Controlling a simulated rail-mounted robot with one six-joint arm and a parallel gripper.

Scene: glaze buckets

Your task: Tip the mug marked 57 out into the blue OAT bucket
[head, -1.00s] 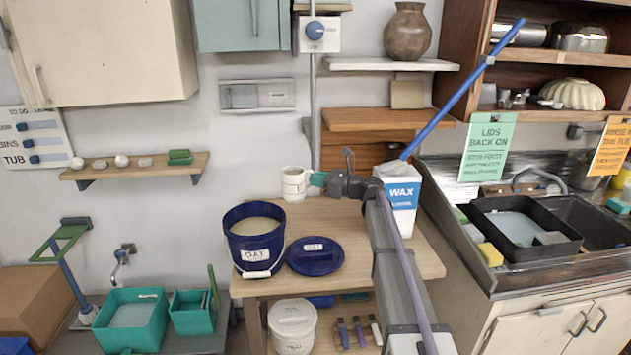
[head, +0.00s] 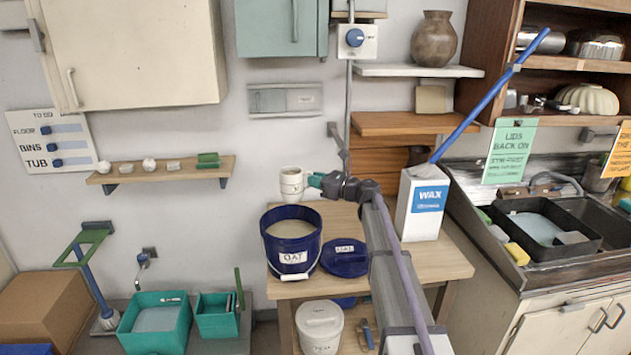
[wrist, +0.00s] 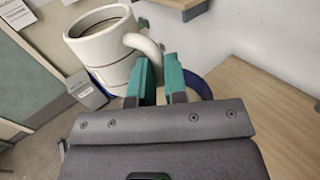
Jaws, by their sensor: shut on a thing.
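The white mug (head: 291,184) is upright and shows a ringed body; no number is readable on it. In the wrist view the mug (wrist: 110,50) holds a beige-brown liquid. My gripper (head: 314,181), with green fingers, is shut on its handle; the fingers (wrist: 160,80) show at the handle in the wrist view. The blue OAT bucket (head: 290,257) stands open on the wooden table with pale content inside. In the head view the mug appears just above the bucket's back rim; whether it is over the opening I cannot tell.
A blue lid (head: 345,259) lies right of the bucket. A white WAX container (head: 422,205) with a long blue-handled tool stands farther right, beyond my arm. A lidded white bucket (head: 319,328) is on the lower shelf. Teal tubs (head: 156,325) stand lower left.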

